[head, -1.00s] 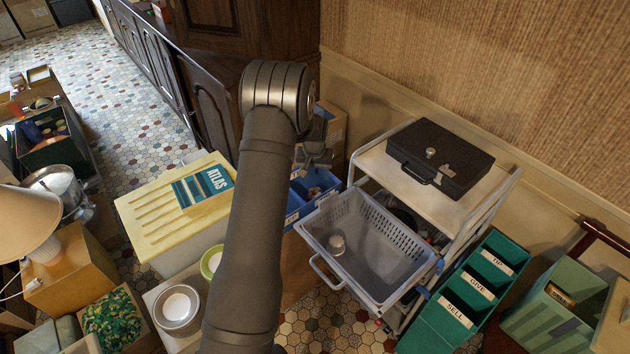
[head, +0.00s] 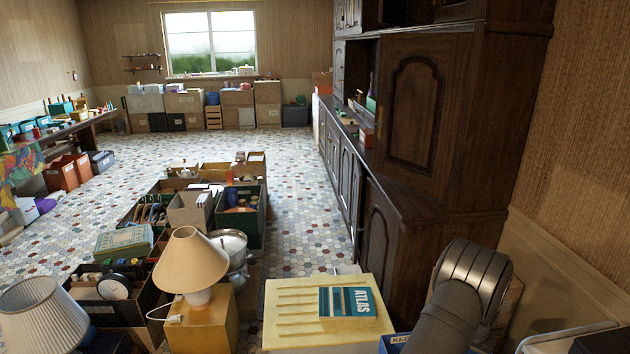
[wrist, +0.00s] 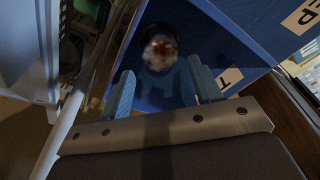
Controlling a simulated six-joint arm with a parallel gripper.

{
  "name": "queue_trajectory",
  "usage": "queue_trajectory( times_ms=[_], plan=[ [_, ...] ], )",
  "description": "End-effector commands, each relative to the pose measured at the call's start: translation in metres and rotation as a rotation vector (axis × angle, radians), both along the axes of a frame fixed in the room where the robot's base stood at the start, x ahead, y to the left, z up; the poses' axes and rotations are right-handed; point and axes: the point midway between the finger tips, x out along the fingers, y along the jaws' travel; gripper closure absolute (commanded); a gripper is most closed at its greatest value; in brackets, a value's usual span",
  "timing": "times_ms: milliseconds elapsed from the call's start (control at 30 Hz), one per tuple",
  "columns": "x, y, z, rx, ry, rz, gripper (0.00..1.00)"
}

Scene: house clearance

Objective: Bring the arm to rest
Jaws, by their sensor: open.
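My gripper (wrist: 160,86) shows only in the wrist view, with its two blue fingers apart and nothing between them. It is over a blue bin (wrist: 225,45) with pale labels, partly cut off by the frame. A small, blurred brown and white thing (wrist: 160,52) lies in the bin beyond the fingertips, apart from them. In the head view my arm (head: 465,290) shows at the lower right, and the gripper end is out of the frame.
A metal rail (wrist: 100,75) runs close to the left of my gripper. A yellow ridged board with an atlas (head: 345,301) stands left of my arm. A dark wooden cabinet (head: 410,110) rises behind it. Boxes and a lamp (head: 190,262) crowd the left; tiled floor is open farther back.

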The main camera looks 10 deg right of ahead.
Motion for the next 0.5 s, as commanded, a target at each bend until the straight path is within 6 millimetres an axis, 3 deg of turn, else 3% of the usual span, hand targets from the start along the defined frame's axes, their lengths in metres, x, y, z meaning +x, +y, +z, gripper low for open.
queue_trajectory(
  times_ms=[333,400,500],
  plan=[
    [0.006,-0.005,-0.060,0.001,0.001,0.000,0.42],
    [0.007,-0.007,-0.042,-0.003,-0.003,0.000,0.42],
    [0.006,-0.006,-0.032,-0.001,-0.001,0.000,0.42]
  ],
)
